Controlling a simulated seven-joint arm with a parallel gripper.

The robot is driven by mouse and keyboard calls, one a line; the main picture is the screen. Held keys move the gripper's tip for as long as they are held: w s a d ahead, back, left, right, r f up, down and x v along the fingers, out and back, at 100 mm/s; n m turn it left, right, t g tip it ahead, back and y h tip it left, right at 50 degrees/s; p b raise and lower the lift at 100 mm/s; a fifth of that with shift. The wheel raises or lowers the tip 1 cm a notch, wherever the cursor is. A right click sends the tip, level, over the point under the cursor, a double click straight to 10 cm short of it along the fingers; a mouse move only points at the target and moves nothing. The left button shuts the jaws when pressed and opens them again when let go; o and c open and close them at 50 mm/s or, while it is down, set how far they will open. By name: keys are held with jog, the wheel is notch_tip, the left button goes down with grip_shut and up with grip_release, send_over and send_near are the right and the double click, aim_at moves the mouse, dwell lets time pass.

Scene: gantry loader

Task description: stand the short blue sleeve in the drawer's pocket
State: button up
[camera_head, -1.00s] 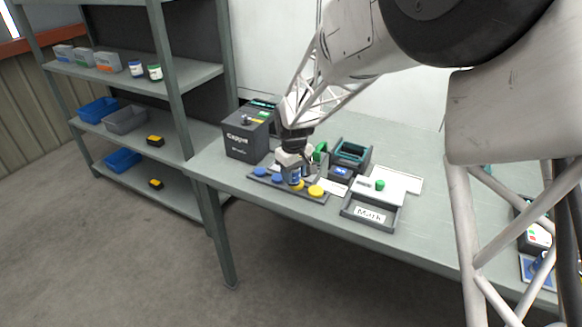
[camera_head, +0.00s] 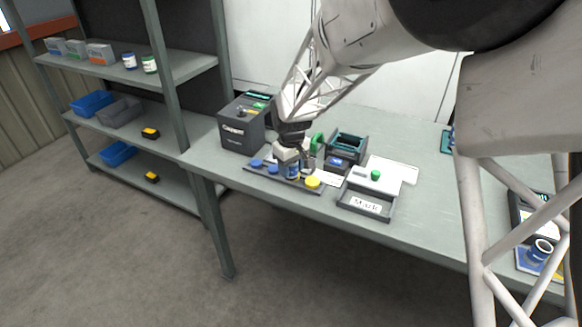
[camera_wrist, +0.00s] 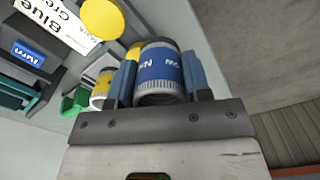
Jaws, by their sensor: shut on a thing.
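My gripper (camera_head: 293,163) is low over the left part of the bench, at a dark rack (camera_head: 262,178). It is shut on a blue sleeve with pale ribbed ends, large between the two fingers in the wrist view (camera_wrist: 160,72). I cannot tell whether the sleeve's bottom touches the rack. Another blue sleeve (camera_head: 541,249) stands on a blue and yellow mat at far right.
Blue caps (camera_head: 257,163) and a yellow cap (camera_head: 312,182) line the rack. A yellow sleeve (camera_wrist: 102,90) stands close beside the held one. A dark box (camera_head: 240,125) and a teal-rimmed bin (camera_head: 347,142) stand behind. A green knob (camera_head: 376,174) sits on the white plate.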

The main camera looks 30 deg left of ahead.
jog(key=w+d+r+m, duration=0.4)
jog(key=w+d, duration=0.5)
jog(key=d, duration=0.4)
jog(key=w+d+r+m, duration=0.3)
jog(key=w+d+r, duration=0.1)
jog(key=w+d, duration=0.75)
jog(key=w+d+r+m, duration=0.35)
jog(key=w+d, duration=0.45)
jog(key=d, duration=0.7)
jog(key=s+a+f+n, duration=0.2)
jog(key=a+n, duration=0.1)
jog(key=a, duration=1.4)
jog(key=s+a+f+n, duration=0.1)
jog(key=a+f+n, duration=0.2)
jog(key=a, duration=1.4)
jog(key=s+a+f+n, duration=0.2)
jog(key=a+f+n, duration=0.1)
jog(key=a, duration=1.4)
jog(key=shift+s+a+f+n, duration=0.25)
jog(key=shift+s+n, duration=0.1)
jog(key=shift+n, duration=0.4)
jog(key=shift+f, duration=0.2)
jog(key=shift+f, duration=2.95)
jog(key=shift+f, duration=0.2)
